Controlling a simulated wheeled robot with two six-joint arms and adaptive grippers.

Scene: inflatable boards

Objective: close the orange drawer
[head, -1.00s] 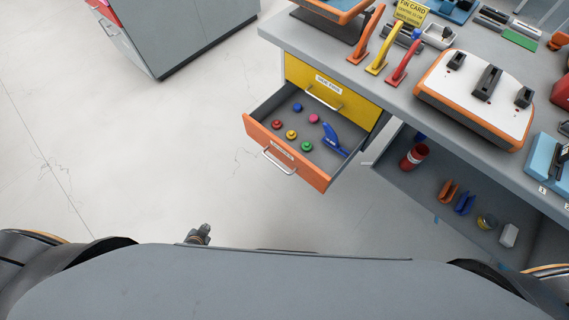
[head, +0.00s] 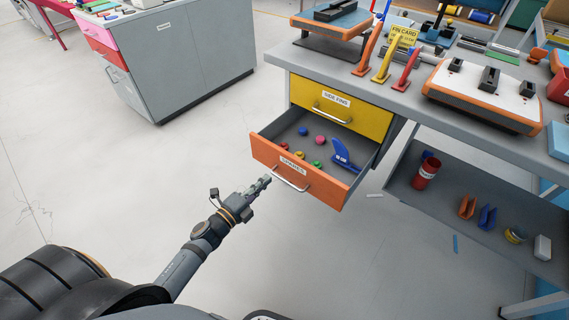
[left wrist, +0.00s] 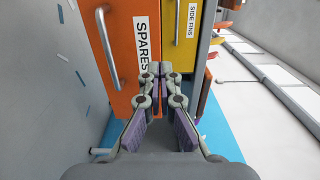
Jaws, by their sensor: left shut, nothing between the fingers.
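The orange drawer (head: 265,154), labelled SPARES, stands pulled out below the yellow SIDE FINS drawer (head: 335,108), which is shut. Several coloured knobs and a blue fin (head: 343,156) lie inside it. Its front has a silver bar handle (head: 290,180). My left gripper (head: 266,181) is shut and empty, just in front of the drawer's front, left of the handle. In the left wrist view the fingertips (left wrist: 158,68) point at the orange front (left wrist: 131,50) near its label; I cannot tell whether they touch it. My right gripper is not in view.
The grey workbench (head: 290,60) carries tools and an orange-and-white device (head: 485,95). A lower shelf (head: 440,205) at right holds a red can (head: 427,172) and small parts. A grey cabinet (head: 190,60) stands at the back left. The floor left of the drawer is clear.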

